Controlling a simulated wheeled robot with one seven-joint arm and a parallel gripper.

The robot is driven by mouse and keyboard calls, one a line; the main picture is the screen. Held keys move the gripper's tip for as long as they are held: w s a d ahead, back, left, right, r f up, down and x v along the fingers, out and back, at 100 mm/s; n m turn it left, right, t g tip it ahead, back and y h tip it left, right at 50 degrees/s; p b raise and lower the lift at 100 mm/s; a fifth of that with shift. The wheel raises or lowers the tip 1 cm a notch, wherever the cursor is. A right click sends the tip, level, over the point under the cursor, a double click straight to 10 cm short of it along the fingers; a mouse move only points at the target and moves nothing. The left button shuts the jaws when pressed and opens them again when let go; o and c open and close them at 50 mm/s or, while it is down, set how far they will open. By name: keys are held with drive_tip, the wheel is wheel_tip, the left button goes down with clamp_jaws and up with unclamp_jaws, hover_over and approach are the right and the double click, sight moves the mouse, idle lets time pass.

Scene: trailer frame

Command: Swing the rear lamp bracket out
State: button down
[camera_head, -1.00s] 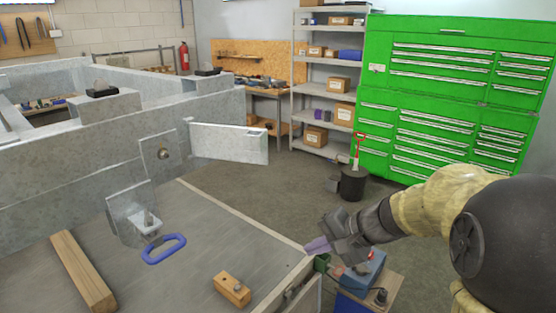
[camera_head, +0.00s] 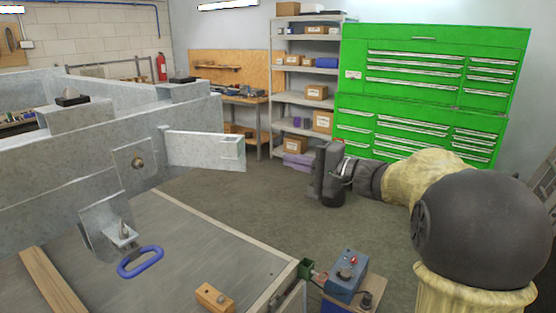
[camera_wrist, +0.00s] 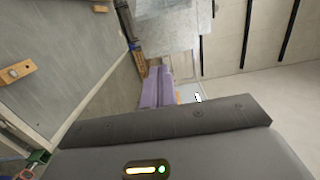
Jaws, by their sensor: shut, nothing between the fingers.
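The rear lamp bracket appears to be the pale galvanised arm (camera_head: 205,150) that juts right from the trailer frame in the head view. It meets the frame by a plate with a round bolt (camera_head: 137,162). My gripper (camera_head: 296,160) is to the right of the bracket's free end and apart from it, with its purple fingers pointing left. The fingers are shut and empty. In the wrist view the purple fingers (camera_wrist: 157,88) show beyond the dark gripper body. Grey metal (camera_wrist: 170,25) lies beyond them; I cannot tell which part it is.
A flat deck (camera_head: 190,235) carries a blue loop handle (camera_head: 140,262), a timber (camera_head: 52,280) and a wooden block (camera_head: 214,298). A blue box (camera_head: 345,275) stands at lower right. A green tool cabinet (camera_head: 430,90) and shelves (camera_head: 300,72) stand behind. Floor left of my gripper is clear.

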drive_tip(key=w+a+p, duration=0.1)
drive_tip(key=a+p, duration=0.6)
drive_tip(key=a, duration=0.1)
drive_tip(key=shift+w+a, duration=0.15)
drive_tip(key=shift+a, duration=0.2)
drive_tip(key=shift+f, duration=0.1)
